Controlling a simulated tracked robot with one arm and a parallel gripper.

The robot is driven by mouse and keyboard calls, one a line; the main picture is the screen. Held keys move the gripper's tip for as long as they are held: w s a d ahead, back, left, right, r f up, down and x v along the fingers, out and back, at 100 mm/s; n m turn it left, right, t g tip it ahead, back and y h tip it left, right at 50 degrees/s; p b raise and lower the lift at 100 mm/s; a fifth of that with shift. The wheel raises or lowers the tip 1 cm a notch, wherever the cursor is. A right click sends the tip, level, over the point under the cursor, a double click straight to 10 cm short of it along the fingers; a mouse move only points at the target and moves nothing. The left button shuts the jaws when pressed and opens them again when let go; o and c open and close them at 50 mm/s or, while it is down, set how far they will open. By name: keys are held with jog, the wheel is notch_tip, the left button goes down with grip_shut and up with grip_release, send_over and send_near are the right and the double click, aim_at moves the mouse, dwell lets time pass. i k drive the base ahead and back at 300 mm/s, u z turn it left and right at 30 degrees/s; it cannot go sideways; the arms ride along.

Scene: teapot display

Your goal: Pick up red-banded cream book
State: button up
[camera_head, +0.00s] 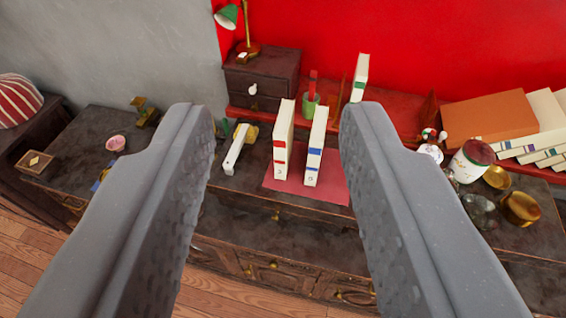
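The red-banded cream book (283,140) stands upright on a red mat (335,188) on the dark wooden cabinet. A second cream book with blue bands (316,147) stands close on its right, with a narrow gap between them. My gripper (278,115) is open and empty. Its two grey fingers frame both books from the near side and above, and do not appear to touch either. The fingers hide parts of the cabinet top to the left and right.
A white stapler-like object (236,150) lies left of the books. Behind are a green pot (310,106), a green-banded book (359,78) and a dark drawer box (262,80) with a lamp (229,18). A white jar (471,160), brass cups (520,207) and an orange box (490,117) crowd the right.

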aim_at(283, 133)
jog(key=u, duration=0.2)
jog(key=i, duration=1.3)
jog(key=z, duration=0.35)
